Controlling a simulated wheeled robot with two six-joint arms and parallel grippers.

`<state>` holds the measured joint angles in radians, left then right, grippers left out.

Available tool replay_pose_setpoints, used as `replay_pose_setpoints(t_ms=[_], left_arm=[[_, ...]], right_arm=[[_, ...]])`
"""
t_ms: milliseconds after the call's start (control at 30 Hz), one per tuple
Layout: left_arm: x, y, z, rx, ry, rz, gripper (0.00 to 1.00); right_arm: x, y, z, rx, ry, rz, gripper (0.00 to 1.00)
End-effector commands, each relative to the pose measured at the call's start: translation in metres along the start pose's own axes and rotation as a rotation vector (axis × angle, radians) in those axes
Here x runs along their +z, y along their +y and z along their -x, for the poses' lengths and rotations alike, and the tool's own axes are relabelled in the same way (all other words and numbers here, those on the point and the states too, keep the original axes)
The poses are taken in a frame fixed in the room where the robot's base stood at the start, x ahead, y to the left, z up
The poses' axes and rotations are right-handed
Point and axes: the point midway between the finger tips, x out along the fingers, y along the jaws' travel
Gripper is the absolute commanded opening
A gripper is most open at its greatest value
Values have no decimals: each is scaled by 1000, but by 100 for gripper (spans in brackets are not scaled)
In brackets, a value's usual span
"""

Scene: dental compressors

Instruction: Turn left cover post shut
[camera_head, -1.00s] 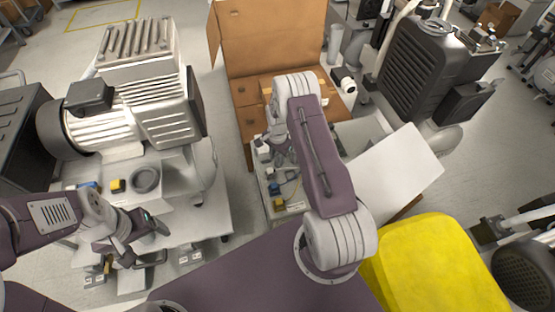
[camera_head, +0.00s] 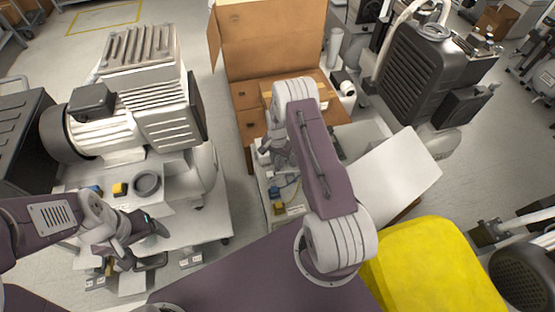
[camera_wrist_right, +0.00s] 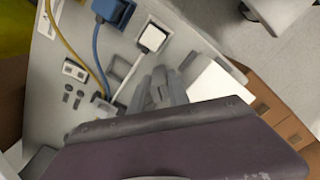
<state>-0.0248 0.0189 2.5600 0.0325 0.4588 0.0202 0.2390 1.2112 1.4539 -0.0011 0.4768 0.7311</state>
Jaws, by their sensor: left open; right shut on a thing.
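My right gripper (camera_head: 274,153) is over the equipment panel (camera_head: 292,190) in the middle of the head view. In the right wrist view its grey fingers (camera_wrist_right: 160,90) are close together, shut on a small part that they mostly hide. It appears to be the left cover post, but I cannot see its turn angle. A white square cap (camera_wrist_right: 152,38) with a dark rim sits just beyond the fingers, with a thin white rod running from it. My left gripper (camera_head: 142,243) is open and empty at the front of the left compressor stand (camera_head: 205,222).
A blue connector (camera_wrist_right: 115,12) with a blue cable and a yellow cable (camera_wrist_right: 70,45) lie near the right gripper. A white sheet (camera_head: 395,175) and a yellow block (camera_head: 430,265) are to the right. An open cardboard box (camera_head: 270,40) stands behind. The left compressor (camera_head: 150,95) is large.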

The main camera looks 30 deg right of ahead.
Motion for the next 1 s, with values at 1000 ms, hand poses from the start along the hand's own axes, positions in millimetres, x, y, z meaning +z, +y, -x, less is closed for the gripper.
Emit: replay_pose_setpoints(t_ms=[1000], left_arm=[[-2,0,24,0,0,0,79]], right_arm=[[0,2,0,1,-1,714,0]])
